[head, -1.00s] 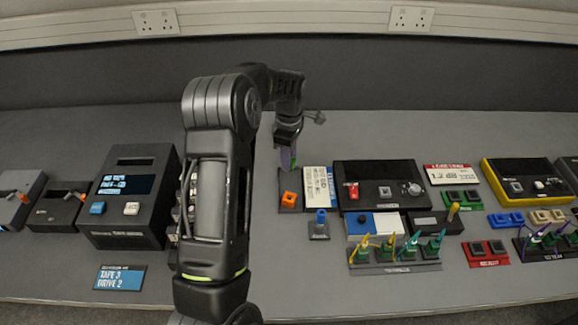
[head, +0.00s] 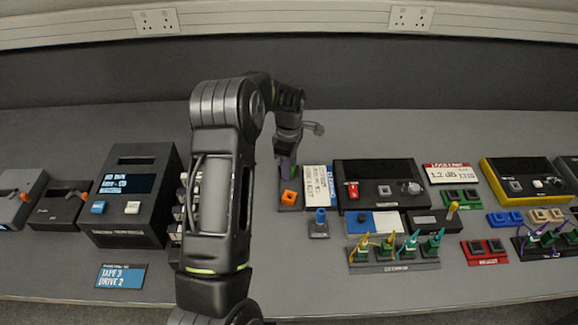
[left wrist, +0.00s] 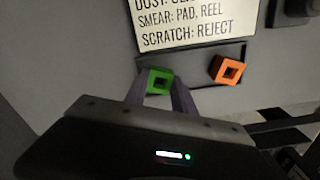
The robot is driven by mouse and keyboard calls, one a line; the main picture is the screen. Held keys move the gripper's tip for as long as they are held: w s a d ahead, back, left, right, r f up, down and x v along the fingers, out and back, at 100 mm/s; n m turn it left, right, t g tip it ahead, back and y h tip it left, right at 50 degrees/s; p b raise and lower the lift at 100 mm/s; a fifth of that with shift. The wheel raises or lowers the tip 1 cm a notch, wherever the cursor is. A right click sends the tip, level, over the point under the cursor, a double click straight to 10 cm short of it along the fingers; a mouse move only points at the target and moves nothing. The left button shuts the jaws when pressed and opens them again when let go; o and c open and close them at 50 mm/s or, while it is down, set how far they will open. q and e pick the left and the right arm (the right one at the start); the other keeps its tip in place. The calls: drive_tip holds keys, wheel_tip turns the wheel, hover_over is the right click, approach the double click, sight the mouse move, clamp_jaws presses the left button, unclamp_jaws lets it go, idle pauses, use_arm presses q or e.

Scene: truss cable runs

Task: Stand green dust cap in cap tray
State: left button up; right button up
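My left gripper (head: 288,170) is over the far part of the dark cap tray (head: 290,208). In the left wrist view its two fingers (left wrist: 159,88) are against both sides of the green dust cap (left wrist: 160,82), a small square cap with a hollow top. The green cap is at the tray's left end in that view; whether it touches the tray floor I cannot tell. An orange dust cap (head: 289,198) stands in the near part of the tray, and it also shows in the left wrist view (left wrist: 227,70). My right gripper is not in view.
A white instruction card (head: 318,186) lies right beside the tray. A blue plug on a small base (head: 320,222) stands in front of it. A black device with a red switch (head: 380,185) is further right. Bare bench lies in front.

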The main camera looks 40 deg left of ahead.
use_arm(q)
drive_tip(key=o, duration=0.4)
drive_tip(key=shift+r, duration=0.1)
drive_tip(key=shift+r, duration=0.15)
drive_tip(key=shift+w+r, duration=0.1)
drive_tip(key=shift+r, duration=0.1)
wheel_tip(320, 180, up, 12)
drive_tip(key=shift+f+b, duration=0.25)
drive_tip(key=shift+b, duration=0.9)
